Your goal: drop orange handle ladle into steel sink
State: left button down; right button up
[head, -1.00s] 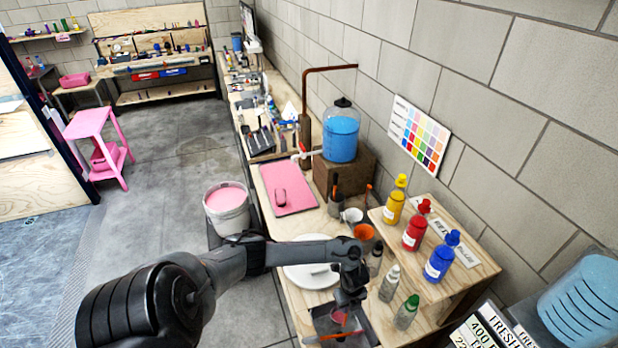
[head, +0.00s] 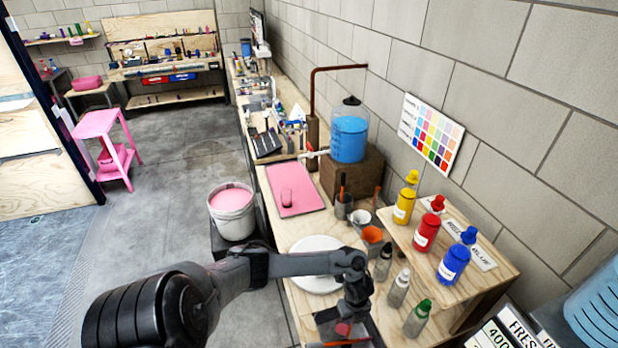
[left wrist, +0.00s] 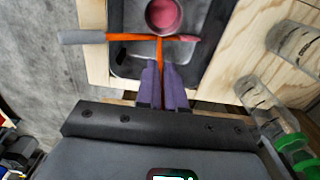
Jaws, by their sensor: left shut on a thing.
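My left gripper (left wrist: 164,88) is shut on an orange handle (left wrist: 162,58), seen best in the left wrist view. The handle runs forward from the fingers toward a round cup with pink inside (left wrist: 163,16), which looks like the ladle's bowl. The ladle is over the dark grey steel sink (left wrist: 128,58); I cannot tell whether it touches it. In the head view, my left gripper (head: 350,312) points down over the sink (head: 327,320) at the front of the bench. My right gripper is not in view.
A long orange tool with a grey end (left wrist: 82,37) lies crosswise at the sink. A white round plate (head: 312,245) is behind it. Dropper bottles (head: 417,318) stand to the right, below a wooden shelf (head: 495,275) with paint bottles.

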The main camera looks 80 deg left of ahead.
pick_arm(q)
jog(key=c, duration=1.2)
grip_release()
jog(key=shift+o, duration=0.2)
jog(key=shift+r, duration=0.1)
notch_tip(320, 180, up, 10)
jog(key=shift+f+p, duration=0.2)
jog(key=shift+p, duration=0.75)
jog(key=shift+r, duration=0.55)
